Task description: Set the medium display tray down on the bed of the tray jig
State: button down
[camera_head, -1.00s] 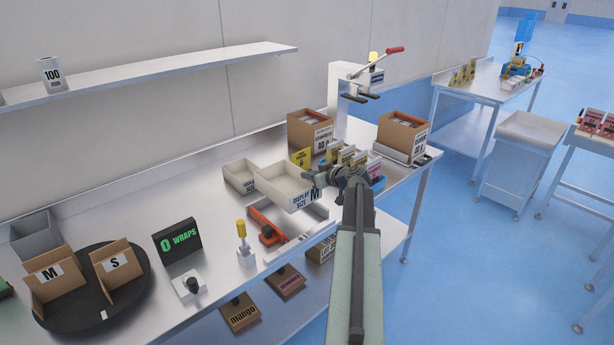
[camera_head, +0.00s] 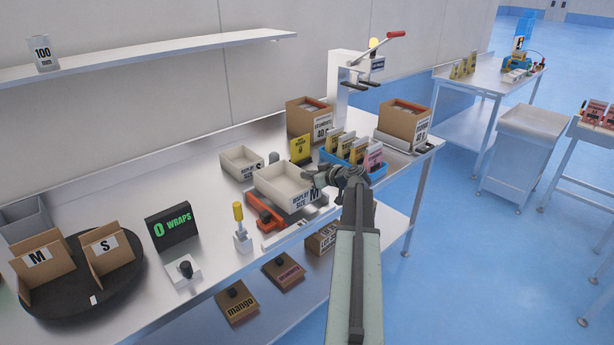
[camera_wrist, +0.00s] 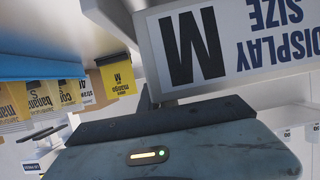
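The medium display tray (camera_head: 281,192) is an open whitish box with "DISPLAY SIZE M" on its front. In the wrist view its labelled wall (camera_wrist: 240,45) fills the upper right. My gripper (camera_head: 319,179) is at the tray's right end and appears shut on its wall; the fingertips are largely hidden. The tray jig (camera_head: 285,234) is a pale metal bed with an orange-red clamp (camera_head: 263,212) at its left. The tray hangs over the back part of the jig and hides much of the bed. I cannot tell whether they touch.
A small display tray (camera_head: 241,164) stands behind left. A blue bin (camera_head: 379,174) of pouches and a yellow card (camera_head: 300,150) stand close behind my gripper. A yellow-handled tool (camera_head: 240,228) stands left of the jig. The bench's front edge is near.

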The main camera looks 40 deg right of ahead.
aim_at(304, 185)
jog(key=shift+f+b, duration=2.1)
jog(key=shift+f, duration=0.3)
jog(key=c, duration=1.5)
grip_release()
jog(key=shift+c, duration=0.2)
jog(key=p+v, duration=0.3)
jog(key=v, duration=0.4)
jog(key=shift+s+r, duration=0.15)
jog(key=shift+r, duration=0.15)
jog(key=shift+s, duration=0.2)
